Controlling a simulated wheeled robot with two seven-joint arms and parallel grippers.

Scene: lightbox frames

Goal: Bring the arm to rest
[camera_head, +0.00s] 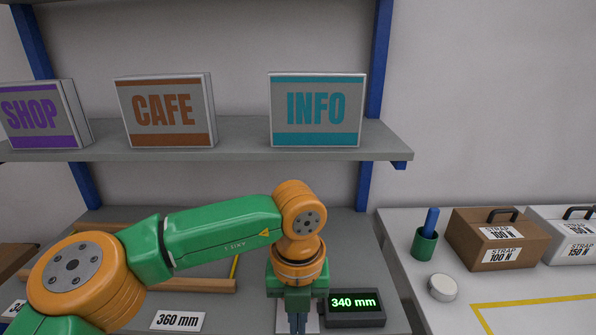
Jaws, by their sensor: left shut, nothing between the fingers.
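My left arm (222,230), green with orange joints, reaches in from the lower left and bends down over the grey bench. My left gripper (298,321) points downward at the bottom edge of the view. Its dark fingers are together with nothing seen between them, and their tips are cut off by the frame. A pale card lies behind and below the fingers. My right gripper is not in view.
A small display (354,308) reading 340 mm stands just right of the gripper. A wooden frame (190,284) lies behind my arm. Above, a shelf (240,137) holds SHOP, CAFE and INFO lightboxes. The right table (405,249) carries a green cup and strap boxes.

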